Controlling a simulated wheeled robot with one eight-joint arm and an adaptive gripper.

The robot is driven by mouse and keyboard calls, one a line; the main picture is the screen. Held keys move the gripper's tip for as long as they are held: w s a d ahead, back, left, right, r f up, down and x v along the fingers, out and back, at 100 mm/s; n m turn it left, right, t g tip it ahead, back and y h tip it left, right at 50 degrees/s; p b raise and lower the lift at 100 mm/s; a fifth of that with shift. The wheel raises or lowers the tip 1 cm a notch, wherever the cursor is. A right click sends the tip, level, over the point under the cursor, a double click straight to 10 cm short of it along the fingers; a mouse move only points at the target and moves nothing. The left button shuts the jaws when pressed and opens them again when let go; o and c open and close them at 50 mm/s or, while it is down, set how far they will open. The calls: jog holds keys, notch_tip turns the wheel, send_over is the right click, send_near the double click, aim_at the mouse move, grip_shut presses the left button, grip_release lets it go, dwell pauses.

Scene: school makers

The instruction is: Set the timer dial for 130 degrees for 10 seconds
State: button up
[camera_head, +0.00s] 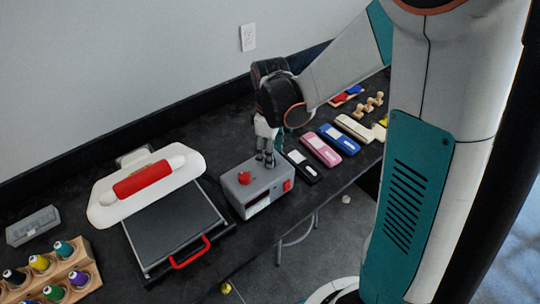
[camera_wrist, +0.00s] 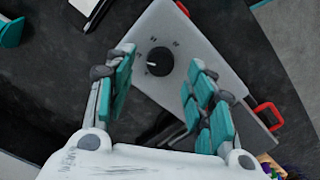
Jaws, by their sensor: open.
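A grey control box (camera_head: 240,195) stands at the table's front edge, with a red knob (camera_head: 244,178) on its top. The wrist view shows a round black dial (camera_wrist: 160,64) on the grey top, with a white pointer mark toward the left and small markings around it, too small to read. Contact with the box is unclear.
A heat press (camera_head: 165,235) with a red front handle stands left of the box. Black, pink and blue cases (camera_head: 320,149) lie to the right. A red part (camera_head: 287,185) is on the box's front. Thread spools (camera_head: 50,268) stand at the lower left.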

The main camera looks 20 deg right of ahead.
notch_tip(320, 180, up, 9)
dwell(0.3)
jog(key=shift+s+r, duration=0.1)
jog(key=shift+r, duration=0.05)
dwell(0.3)
jog(key=s+r+m+t, duration=0.3)
jog(key=s+m, duration=0.1)
jog(key=s, duration=0.3)
jog(key=s+r+m+t, duration=0.3)
jog(key=s+m+t, duration=0.1)
jog(key=s, duration=0.3)
jog(key=shift+s+r+m, duration=0.2)
jog(key=shift+s+m, duration=0.2)
jog(key=shift+m, duration=0.4)
jog(key=shift+c, duration=0.3)
dwell(1.0)
